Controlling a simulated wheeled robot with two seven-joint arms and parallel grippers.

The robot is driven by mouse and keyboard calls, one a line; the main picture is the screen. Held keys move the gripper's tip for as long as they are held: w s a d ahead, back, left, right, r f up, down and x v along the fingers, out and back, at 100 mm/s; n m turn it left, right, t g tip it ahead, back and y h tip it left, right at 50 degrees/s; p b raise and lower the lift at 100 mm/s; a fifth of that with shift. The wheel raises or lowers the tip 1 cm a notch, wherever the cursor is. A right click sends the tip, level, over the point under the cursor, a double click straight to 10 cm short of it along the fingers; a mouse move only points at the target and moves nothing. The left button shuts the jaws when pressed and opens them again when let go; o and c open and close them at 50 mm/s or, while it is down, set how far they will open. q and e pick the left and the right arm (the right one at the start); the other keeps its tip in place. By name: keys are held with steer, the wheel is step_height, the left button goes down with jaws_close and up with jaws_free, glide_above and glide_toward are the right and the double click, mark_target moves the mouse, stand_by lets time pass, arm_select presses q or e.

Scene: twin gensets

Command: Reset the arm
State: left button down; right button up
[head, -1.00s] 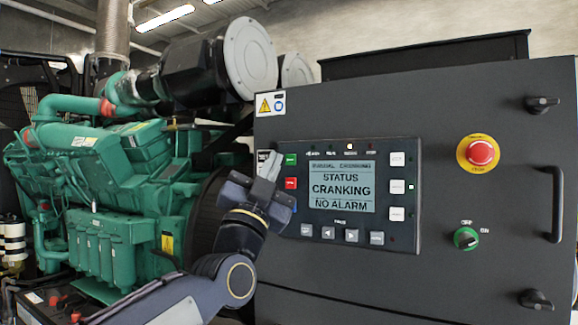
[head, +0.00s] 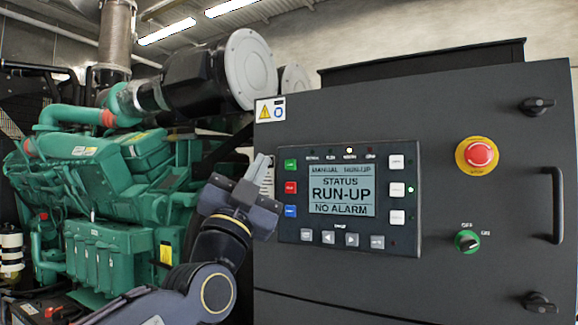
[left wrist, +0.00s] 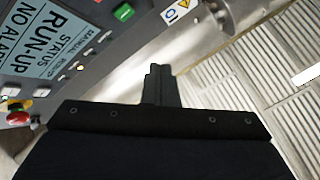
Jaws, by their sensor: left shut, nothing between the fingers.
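My left gripper (head: 262,168) is shut and empty. It stands just left of the controller panel (head: 347,197), in front of the cabinet's left edge, and apart from the green, red and blue buttons. The controller's screen (head: 341,196) reads "MANUAL RUN-UP, STATUS RUN-UP, NO ALARM". In the left wrist view my shut fingers (left wrist: 158,72) point up the picture, and the tilted screen (left wrist: 45,40) is at the upper left. My right gripper shows in neither view.
The dark cabinet (head: 480,110) carries a red emergency stop (head: 480,154), a green rotary knob (head: 467,241) and a vertical handle (head: 558,205) at right. The green engine (head: 100,180) stands at left behind my arm.

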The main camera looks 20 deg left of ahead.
arm_select(q)
steer(key=s+f+n+g+h, duration=0.15)
steer(key=f+g, duration=0.45)
steer(key=f, duration=0.9)
steer(key=s+f+n+g, duration=0.3)
steer(key=f+g, duration=0.3)
steer(key=f, duration=1)
steer(key=s+d+f+n+g, duration=0.2)
steer(key=s+f+g, duration=0.2)
steer(key=s+f, duration=0.5)
steer(key=s+d+f+n+g+h, duration=0.1)
steer(key=s+f+n+g, duration=0.2)
steer(key=s+f, duration=0.6)
step_height(320, 180, down, 5)
steer(key=g, duration=0.2)
steer(key=shift+s+d+g, duration=0.3)
steer(key=shift+s+d, duration=0.05)
stand_by(2.3)
